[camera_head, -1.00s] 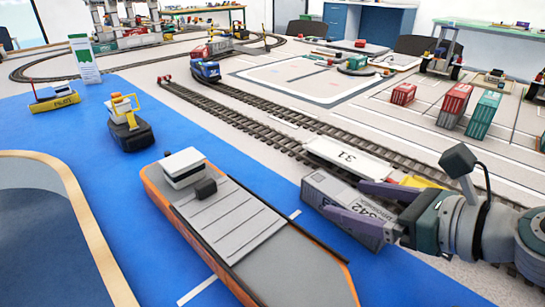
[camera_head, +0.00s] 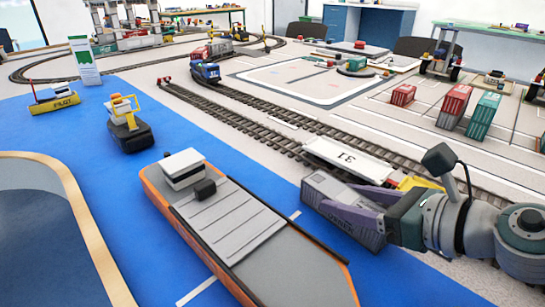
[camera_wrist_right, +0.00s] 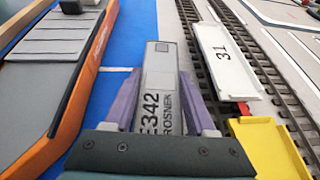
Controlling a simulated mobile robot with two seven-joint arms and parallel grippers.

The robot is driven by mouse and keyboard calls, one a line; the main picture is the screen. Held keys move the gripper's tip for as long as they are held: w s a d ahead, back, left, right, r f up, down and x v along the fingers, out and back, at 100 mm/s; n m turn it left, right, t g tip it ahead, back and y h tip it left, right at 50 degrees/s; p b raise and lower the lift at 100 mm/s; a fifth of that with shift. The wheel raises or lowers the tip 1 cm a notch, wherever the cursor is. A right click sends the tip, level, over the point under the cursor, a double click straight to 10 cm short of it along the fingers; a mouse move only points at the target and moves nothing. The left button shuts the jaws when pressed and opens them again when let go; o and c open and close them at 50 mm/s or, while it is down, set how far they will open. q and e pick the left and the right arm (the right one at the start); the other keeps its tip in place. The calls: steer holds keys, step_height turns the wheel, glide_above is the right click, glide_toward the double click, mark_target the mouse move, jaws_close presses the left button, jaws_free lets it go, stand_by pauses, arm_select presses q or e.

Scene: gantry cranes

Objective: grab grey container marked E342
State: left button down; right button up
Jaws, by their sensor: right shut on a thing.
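The grey container (camera_head: 325,187) sits between the orange-hulled ship (camera_head: 245,225) and the rail track in the head view. It also shows in the right wrist view (camera_wrist_right: 160,65), where the marking E342 is readable on its top. My right gripper (camera_head: 340,197) is shut on it, with one purple finger along each long side. Both fingers also show against the sides in the right wrist view (camera_wrist_right: 157,88). The fingers and wrist hide part of the container in the head view. I cannot tell any gap beneath it. My left gripper is not in view.
A white flat wagon (camera_head: 345,158) marked 31 stands on the track just beyond the container, with a yellow piece (camera_head: 415,183) near the wrist. Red containers (camera_head: 454,106) and a green one (camera_head: 483,115) stand far right. Blue mat (camera_head: 100,185) lies left of the ship.

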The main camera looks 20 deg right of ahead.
jaws_close()
steer(key=shift+r, duration=0.15)
